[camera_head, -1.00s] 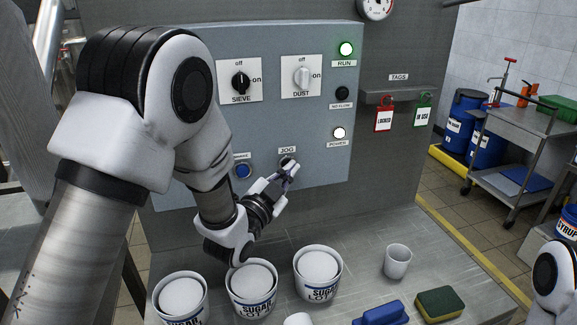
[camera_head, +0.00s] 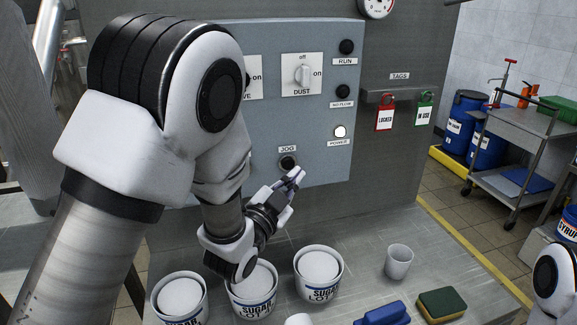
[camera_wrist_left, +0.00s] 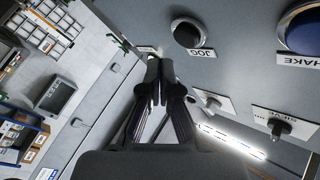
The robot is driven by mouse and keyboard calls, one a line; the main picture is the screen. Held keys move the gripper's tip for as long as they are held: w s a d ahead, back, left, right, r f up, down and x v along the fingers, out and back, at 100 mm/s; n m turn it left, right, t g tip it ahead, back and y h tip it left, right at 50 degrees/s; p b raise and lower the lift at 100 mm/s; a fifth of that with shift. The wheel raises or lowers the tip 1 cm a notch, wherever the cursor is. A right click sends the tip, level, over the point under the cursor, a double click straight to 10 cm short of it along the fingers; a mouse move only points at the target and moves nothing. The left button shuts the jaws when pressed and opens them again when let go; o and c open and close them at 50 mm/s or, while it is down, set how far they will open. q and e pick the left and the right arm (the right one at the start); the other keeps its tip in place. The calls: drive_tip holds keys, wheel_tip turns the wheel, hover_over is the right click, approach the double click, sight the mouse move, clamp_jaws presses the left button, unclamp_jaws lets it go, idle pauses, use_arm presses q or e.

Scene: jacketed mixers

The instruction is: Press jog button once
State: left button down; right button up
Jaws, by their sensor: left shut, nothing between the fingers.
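The dark round jog button (camera_head: 288,162) sits under its JOG label on the grey control panel (camera_head: 215,130). In the left wrist view the jog button (camera_wrist_left: 187,33) is just up and right of the fingertips. My left gripper (camera_head: 297,174) is shut and empty, a little below and right of the button, apart from it. Its closed fingertips (camera_wrist_left: 160,62) also show in the left wrist view. Part of my right arm shows at the lower right edge, but its gripper is out of view.
The RUN lamp (camera_head: 346,47) is dark and the POWER lamp (camera_head: 340,132) is lit. Sugar tubs (camera_head: 318,273), a white cup (camera_head: 398,262), a blue-handled item (camera_head: 382,313) and a sponge (camera_head: 441,304) stand on the bench. My left arm hides part of the panel.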

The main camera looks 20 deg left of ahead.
use_arm(q)
drive_tip(key=shift+s+d, duration=0.5)
drive_tip(key=shift+s, duration=0.25)
drive_tip(key=shift+s+d, duration=0.5)
drive_tip(key=shift+s, duration=0.2)
